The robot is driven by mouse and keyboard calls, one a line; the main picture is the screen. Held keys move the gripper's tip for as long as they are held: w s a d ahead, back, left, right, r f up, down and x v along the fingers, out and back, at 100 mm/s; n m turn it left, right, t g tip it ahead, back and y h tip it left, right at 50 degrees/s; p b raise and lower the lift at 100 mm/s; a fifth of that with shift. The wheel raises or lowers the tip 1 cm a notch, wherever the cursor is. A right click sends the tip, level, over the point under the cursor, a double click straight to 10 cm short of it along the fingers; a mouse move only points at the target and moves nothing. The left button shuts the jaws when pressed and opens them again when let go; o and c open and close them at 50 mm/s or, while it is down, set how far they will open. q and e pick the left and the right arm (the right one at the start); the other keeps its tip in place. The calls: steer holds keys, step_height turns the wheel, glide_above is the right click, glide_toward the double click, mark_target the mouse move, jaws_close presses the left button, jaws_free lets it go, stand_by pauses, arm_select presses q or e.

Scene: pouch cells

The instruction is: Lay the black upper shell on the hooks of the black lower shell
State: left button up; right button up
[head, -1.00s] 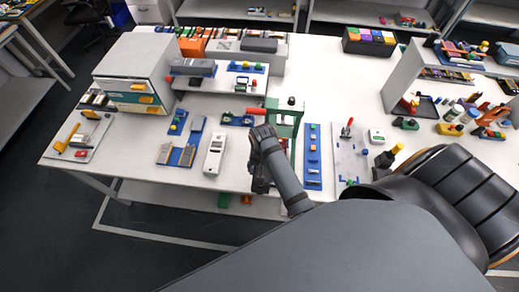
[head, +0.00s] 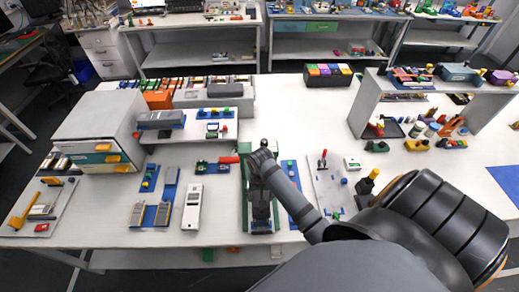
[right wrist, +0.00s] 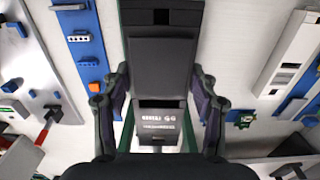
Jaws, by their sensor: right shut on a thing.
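My right gripper (head: 262,168) is shut on a black shell piece (right wrist: 160,60), held between its two fingers in the right wrist view. The piece also shows as a dark block (head: 262,205) in the head view, over the green fixture (head: 246,172). A dark part with a pale printed label (right wrist: 157,118) shows between the fingers; I cannot tell whether it belongs to the held piece or the lower shell. The lower shell and its hooks are not clearly visible, and contact cannot be told. My left gripper is out of view.
A blue strip (head: 295,195) lies right of the fixture and a white handheld device (head: 192,207) lies left. A pale board (head: 328,185) is further right. The table's front edge is close.

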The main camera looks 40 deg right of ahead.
steer(key=shift+r+p, duration=0.15)
steer(key=shift+p, duration=0.2)
steer(key=shift+w+d+f+b, duration=0.1)
steer(key=shift+f+b, duration=0.15)
steer(key=shift+f, duration=0.2)
steer(key=shift+w+d+f+b, duration=0.1)
steer(key=shift+f+b, duration=0.15)
steer(key=shift+f, duration=0.15)
step_height(320, 180, down, 3)
steer(key=shift+w+b, duration=0.1)
steer(key=shift+b, duration=0.55)
steer(key=shift+f, duration=0.3)
steer(key=shift+f+b, duration=0.25)
steer(key=shift+b, duration=0.05)
steer(key=shift+f, duration=0.35)
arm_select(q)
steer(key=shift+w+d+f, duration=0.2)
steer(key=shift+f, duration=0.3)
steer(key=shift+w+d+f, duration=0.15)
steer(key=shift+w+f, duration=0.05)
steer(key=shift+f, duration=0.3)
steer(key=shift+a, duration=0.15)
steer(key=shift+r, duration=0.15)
arm_select(e)
steer(key=shift+r, duration=0.1)
